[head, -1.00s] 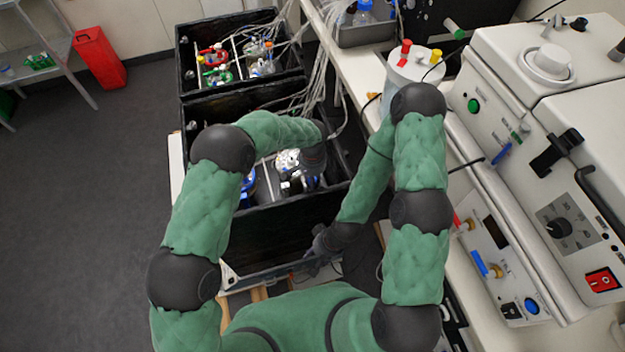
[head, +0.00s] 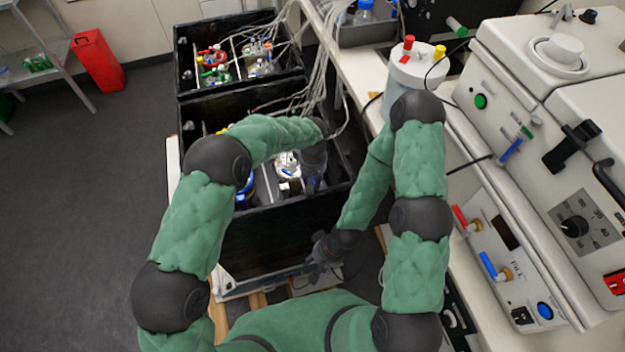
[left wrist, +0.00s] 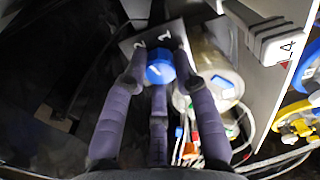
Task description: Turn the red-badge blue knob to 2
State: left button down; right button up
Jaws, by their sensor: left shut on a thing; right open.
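The blue knob (left wrist: 160,68) sits between the fingers of my left gripper (left wrist: 160,62) in the left wrist view, and the gripper is shut on it. Behind it is a grey plate (left wrist: 128,46) with white numerals; a 2 shows at the left and what looks like a 1 near the middle. I cannot make out a red badge on this knob or read its setting. In the head view my left gripper (head: 315,172) reaches down into the near black box (head: 270,238), and the knob is hidden there. My right gripper (head: 322,252) is open and empty beside the box's front right corner.
In the left wrist view, a clear vessel (left wrist: 215,62), tubes and a yellow-and-blue fitting (left wrist: 295,118) crowd the right side. In the head view, a white lidded vessel (head: 415,70) and bench instruments (head: 505,240) stand at the right. Open floor lies left.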

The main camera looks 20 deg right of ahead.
pick_arm(q)
jog(key=shift+s+f+n, duration=0.1)
jog(key=shift+s+n, duration=0.05)
jog(key=shift+n, duration=0.85)
jog(key=c, duration=1)
grip_release()
jog(key=shift+r, duration=0.25)
notch_tip(320, 180, up, 12)
jog(key=shift+f, duration=0.2)
